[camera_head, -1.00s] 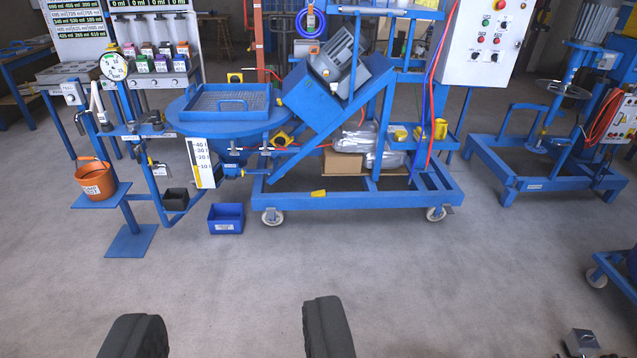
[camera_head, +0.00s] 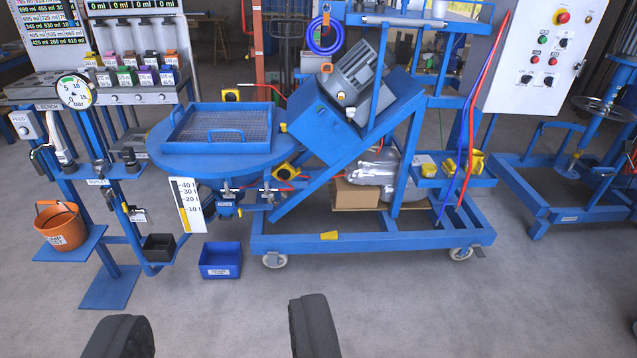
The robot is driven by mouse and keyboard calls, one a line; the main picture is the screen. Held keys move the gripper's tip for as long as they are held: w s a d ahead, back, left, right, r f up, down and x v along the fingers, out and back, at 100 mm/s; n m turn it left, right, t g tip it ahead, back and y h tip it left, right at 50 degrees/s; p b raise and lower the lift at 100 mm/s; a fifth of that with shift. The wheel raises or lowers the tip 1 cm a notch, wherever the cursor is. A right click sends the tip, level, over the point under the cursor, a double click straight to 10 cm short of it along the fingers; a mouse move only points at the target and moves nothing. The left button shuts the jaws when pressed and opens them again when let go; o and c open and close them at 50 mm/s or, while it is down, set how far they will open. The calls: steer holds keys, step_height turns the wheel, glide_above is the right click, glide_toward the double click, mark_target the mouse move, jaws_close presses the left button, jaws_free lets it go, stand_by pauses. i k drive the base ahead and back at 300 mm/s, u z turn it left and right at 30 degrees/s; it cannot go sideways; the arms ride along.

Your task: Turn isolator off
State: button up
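My gripper (camera_head: 215,330) shows as two dark fingers at the bottom edge, wide apart with only bare floor between them. It is open, empty and well short of the machine. The control cabinet (camera_head: 515,55) is a light grey box at the upper right. It carries a red emergency-stop button on yellow (camera_head: 563,17), small green and red buttons and a black rotary knob (camera_head: 548,80). A small grey part (camera_head: 578,68) sticks out on its right side. I cannot tell which of these is the isolator, as the labels are too small to read.
The blue wheeled machine frame (camera_head: 370,243) stands ahead, with a hopper (camera_head: 222,160) at its left. An orange bucket (camera_head: 61,226) stands on a low stand, and a blue bin (camera_head: 220,261) lies on the floor. The near floor is clear.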

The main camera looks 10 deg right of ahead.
mark_target(526, 78)
steer(key=u, duration=0.05)
steer(key=i, duration=2.35)
steer(key=z, duration=3.8)
steer(key=i, duration=0.35)
steer(key=u, duration=2.05)
